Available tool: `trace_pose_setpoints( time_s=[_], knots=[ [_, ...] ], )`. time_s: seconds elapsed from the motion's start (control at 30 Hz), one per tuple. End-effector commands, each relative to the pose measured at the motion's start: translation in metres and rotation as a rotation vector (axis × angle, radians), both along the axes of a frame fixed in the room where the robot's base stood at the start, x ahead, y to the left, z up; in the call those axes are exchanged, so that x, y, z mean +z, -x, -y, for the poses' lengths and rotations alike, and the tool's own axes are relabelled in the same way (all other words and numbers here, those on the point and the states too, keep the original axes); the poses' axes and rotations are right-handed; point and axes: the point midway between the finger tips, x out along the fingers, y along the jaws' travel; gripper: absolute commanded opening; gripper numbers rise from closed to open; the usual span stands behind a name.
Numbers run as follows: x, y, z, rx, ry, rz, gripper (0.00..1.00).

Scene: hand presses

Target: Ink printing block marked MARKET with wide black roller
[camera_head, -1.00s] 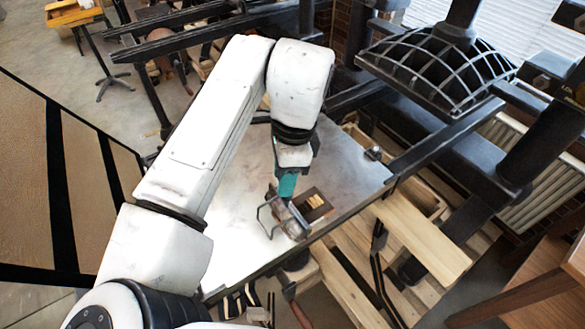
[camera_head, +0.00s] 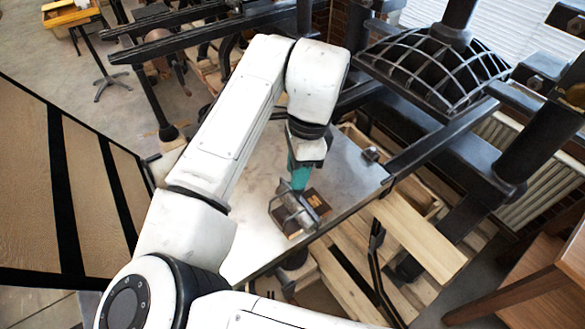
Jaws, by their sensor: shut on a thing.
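My gripper (camera_head: 299,184) is shut on the roller (camera_head: 293,205), which has a grey metal frame. The roller is over a dark brown block with a lighter marked top (camera_head: 314,201) on the pale metal press bed (camera_head: 258,232). The roller covers part of the block, and I cannot tell whether it touches it. The word on the block is too small to read. The roller's drum is mostly hidden or too small to make out.
A hand press with a ribbed black dome (camera_head: 435,68) and dark bars stands at the upper right. Wooden planks (camera_head: 412,238) lie to the right of the bed. The left part of the bed is clear. A yellow-topped stand (camera_head: 72,14) is far off at the upper left.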

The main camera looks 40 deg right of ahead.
Motion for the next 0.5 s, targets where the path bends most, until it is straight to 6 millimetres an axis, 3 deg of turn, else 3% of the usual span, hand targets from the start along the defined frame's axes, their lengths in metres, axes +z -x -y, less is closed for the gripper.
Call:
trace_pose_setpoints(
  time_s=[0.5],
  knots=[
    [-0.001, 0.0, 0.029, 0.0, 0.0, 0.0, 0.08]
  ],
)
